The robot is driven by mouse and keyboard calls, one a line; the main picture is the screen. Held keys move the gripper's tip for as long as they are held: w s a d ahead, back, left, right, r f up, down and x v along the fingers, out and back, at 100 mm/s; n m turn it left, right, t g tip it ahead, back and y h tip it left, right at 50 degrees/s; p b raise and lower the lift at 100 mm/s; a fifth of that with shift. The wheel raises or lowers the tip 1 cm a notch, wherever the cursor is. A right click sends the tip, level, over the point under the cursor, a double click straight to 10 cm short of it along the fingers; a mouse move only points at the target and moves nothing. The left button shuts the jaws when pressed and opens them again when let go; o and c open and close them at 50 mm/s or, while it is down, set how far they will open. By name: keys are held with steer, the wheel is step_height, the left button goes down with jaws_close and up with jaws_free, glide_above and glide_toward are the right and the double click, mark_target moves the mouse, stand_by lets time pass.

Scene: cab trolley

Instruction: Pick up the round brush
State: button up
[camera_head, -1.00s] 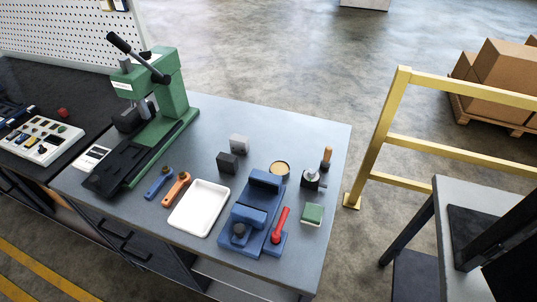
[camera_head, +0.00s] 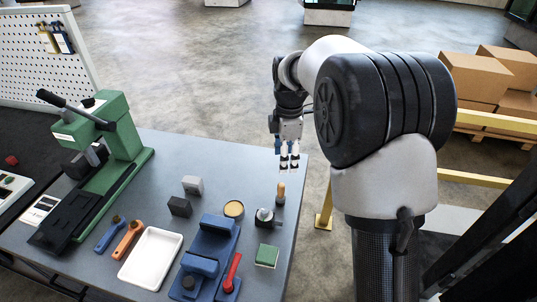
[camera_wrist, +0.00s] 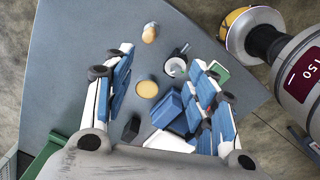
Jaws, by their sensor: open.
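The round brush appears to be the small piece with an upright wooden handle (camera_head: 281,191) near the right edge of the grey workbench (camera_head: 160,146). In the wrist view its tan handle (camera_wrist: 150,32) shows beyond the fingertips, towards the top; its bristles cannot be made out. My gripper (camera_head: 289,167) is above the bench's right side, fingers pointing down, above and close to the brush in the picture. In the wrist view my gripper (camera_wrist: 160,60) is open, with two blue-and-white fingers spread wide and nothing between them held.
Close to the brush are a small metal pot with a black knob (camera_head: 265,217), a yellow-topped round tin (camera_head: 234,209) and a green block (camera_head: 267,255). A blue vise (camera_head: 213,245), white tray (camera_head: 152,258) and green press (camera_head: 118,130) stand further left. A yellow rail (camera_head: 325,215) stands right.

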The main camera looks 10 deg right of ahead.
mark_target(281, 185)
steer(key=w+f+n+b, duration=0.1)
steer(key=f, duration=0.4)
steer(key=w+f+n+b, duration=0.1)
steer(key=f, duration=0.4)
steer(key=w+f+b, duration=0.1)
steer(key=f, duration=0.4)
steer(key=shift+a+f+n+g, duration=0.15)
steer(key=shift+f+n+g, duration=0.15)
steer(key=shift+f+n, duration=0.1)
steer(key=shift+f+b, duration=1.1)
steer(key=shift+f, duration=2.1)
steer(key=shift+c, duration=0.3)
steer(key=c, duration=1.1)
